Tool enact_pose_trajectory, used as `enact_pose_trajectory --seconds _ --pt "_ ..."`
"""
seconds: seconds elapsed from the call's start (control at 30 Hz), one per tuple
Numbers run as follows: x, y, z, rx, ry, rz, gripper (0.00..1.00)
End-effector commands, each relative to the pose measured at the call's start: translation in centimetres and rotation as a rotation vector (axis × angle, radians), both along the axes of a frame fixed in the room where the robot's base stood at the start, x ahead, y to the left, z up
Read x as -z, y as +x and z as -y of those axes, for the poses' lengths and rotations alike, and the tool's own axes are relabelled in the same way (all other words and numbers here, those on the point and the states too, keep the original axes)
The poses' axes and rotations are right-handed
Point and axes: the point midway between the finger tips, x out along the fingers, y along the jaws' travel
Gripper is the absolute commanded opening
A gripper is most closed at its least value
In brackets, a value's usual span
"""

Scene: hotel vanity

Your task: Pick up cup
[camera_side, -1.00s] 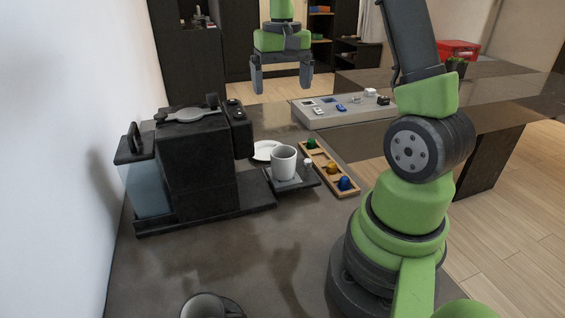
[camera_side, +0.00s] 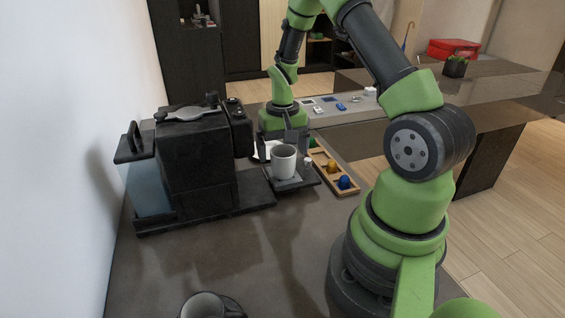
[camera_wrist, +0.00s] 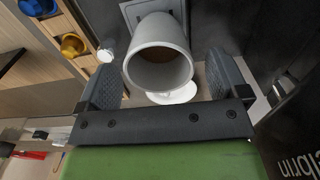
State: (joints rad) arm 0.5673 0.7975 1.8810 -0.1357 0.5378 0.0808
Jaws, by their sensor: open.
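The cup (camera_side: 284,163) is white-grey and stands upright on the small dark drip tray (camera_side: 291,186) of the coffee machine. In the wrist view the cup (camera_wrist: 158,55) shows its open mouth and brown contents, lying ahead of and between my two fingers. My gripper (camera_side: 284,141) is open, low behind the cup in the side view. In the wrist view my gripper (camera_wrist: 166,78) has one finger on each side of the cup, with a gap at each side. Whether a finger touches the cup I cannot tell.
The black coffee machine (camera_side: 196,160) stands left of the cup. A wooden tray (camera_side: 345,192) with colored capsules lies right of it. A white saucer (camera_wrist: 172,96) is close to the cup. The counter (camera_side: 215,245) between is clear.

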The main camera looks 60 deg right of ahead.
Motion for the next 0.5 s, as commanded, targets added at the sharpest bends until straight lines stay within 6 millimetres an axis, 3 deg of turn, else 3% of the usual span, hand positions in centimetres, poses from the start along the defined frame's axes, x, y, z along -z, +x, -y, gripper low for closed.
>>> enact_pose_trajectory --seconds 0.3,0.37,0.5 --pt "0.83 0.03 0.01 -0.001 -0.001 0.001 0.92" --pt "0.82 0.03 0.01 -0.001 -0.001 0.001 0.81" --pt "0.81 0.03 0.01 -0.001 -0.001 0.001 0.49"
